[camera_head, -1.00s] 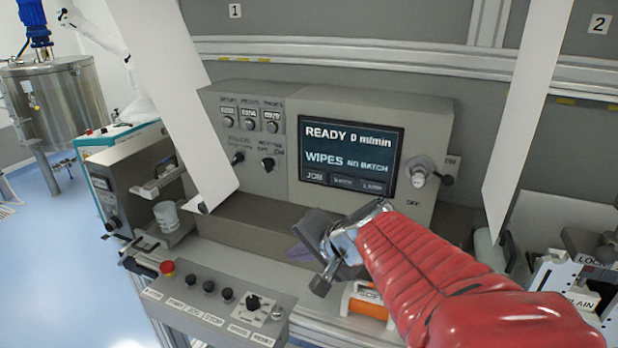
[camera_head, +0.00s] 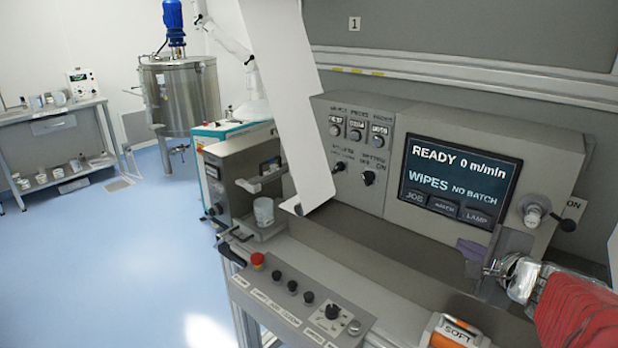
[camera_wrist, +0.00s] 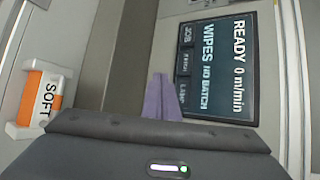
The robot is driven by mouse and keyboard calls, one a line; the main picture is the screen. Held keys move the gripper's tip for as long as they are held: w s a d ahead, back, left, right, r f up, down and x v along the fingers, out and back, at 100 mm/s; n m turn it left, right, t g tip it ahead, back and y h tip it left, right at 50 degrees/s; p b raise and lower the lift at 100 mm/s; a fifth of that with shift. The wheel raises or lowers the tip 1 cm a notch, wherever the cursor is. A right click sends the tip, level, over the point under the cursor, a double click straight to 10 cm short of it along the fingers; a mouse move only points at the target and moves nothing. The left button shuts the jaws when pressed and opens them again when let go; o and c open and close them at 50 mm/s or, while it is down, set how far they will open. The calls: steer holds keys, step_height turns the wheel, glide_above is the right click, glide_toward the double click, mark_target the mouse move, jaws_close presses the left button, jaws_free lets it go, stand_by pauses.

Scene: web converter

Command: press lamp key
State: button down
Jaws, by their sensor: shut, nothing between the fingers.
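The lamp key (camera_head: 478,217) is the rightmost of the three keys along the bottom of the dark touch screen (camera_head: 450,170). The screen reads READY 0 m/min, WIPES, NO BATCH. My gripper (camera_head: 472,248) is shut and empty. Its purple fingertips show just below the lamp key in the head view. Whether they touch the panel cannot be told. In the wrist view the fingertips (camera_wrist: 161,98) point at the key row, and the lamp key (camera_wrist: 183,92) is partly visible beside them.
A knob (camera_head: 534,212) and a lever stand right of the screen. A hanging white sheet (camera_head: 290,100) is at the left of the panel. Below are a button box with a red stop button (camera_head: 258,259) and an orange-white SOFT item (camera_head: 455,332).

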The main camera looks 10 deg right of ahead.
glide_toward(470, 220)
steer(key=shift+w+f, duration=1.3)
steer(key=shift+w, duration=0.65)
steer(key=shift+a, duration=0.1)
stand_by(0.8)
steer(key=shift+w+d, duration=0.3)
steer(key=shift+d, duration=0.05)
steer(key=shift+w+d+r, duration=0.1)
steer(key=shift+w+d, duration=0.2)
steer(key=shift+d, duration=0.15)
stand_by(1.2)
steer(key=shift+s+a, duration=0.1)
steer(key=shift+a, duration=0.05)
steer(key=shift+s+a, duration=0.5)
steer(key=shift+a, duration=0.15)
steer(key=shift+a, duration=0.1)
